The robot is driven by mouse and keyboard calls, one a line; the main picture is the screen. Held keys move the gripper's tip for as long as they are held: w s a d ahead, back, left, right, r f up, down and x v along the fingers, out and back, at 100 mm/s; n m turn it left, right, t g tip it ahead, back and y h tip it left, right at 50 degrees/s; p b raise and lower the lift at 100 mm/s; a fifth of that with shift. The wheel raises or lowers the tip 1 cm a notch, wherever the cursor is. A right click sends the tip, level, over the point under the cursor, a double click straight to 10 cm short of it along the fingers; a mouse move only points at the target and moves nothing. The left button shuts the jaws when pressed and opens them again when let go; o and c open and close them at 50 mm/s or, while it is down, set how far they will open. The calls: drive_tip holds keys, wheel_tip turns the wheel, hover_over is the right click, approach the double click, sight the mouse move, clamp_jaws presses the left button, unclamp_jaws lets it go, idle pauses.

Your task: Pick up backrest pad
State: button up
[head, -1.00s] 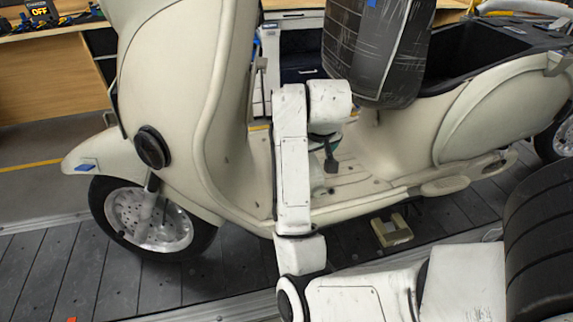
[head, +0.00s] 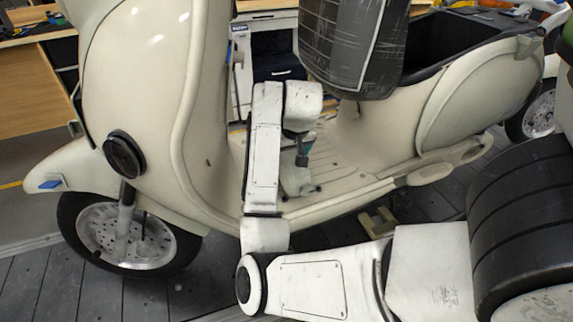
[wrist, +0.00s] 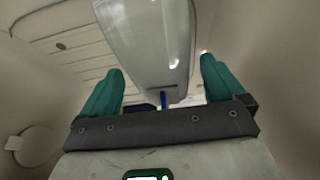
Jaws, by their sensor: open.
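A black pad-like body wrapped in clear plastic (head: 350,45) stands upright above the scooter's floorboard; I cannot tell for sure whether it is the backrest pad. My gripper (head: 301,150) hangs over the floorboard in the head view, largely hidden by my white arm. In the wrist view its green fingers (wrist: 160,88) are apart, and nothing is seen held between them. A glossy pale grey elongated body (wrist: 150,45) shows beyond and between the fingers, with a small blue piece at its lower end. I cannot tell whether the fingers touch it.
A cream scooter (head: 150,100) stands on the dark slat conveyor (head: 35,285), close around my arm. Its open black compartment (head: 440,45) is at right. A small beige block (head: 378,222) lies under the scooter. A wooden bench (head: 35,90) stands behind.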

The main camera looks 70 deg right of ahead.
drive_tip(key=x, duration=0.3)
drive_tip(key=shift+f, duration=0.2)
drive_tip(key=c, duration=1.3)
drive_tip(key=shift+r, duration=0.15)
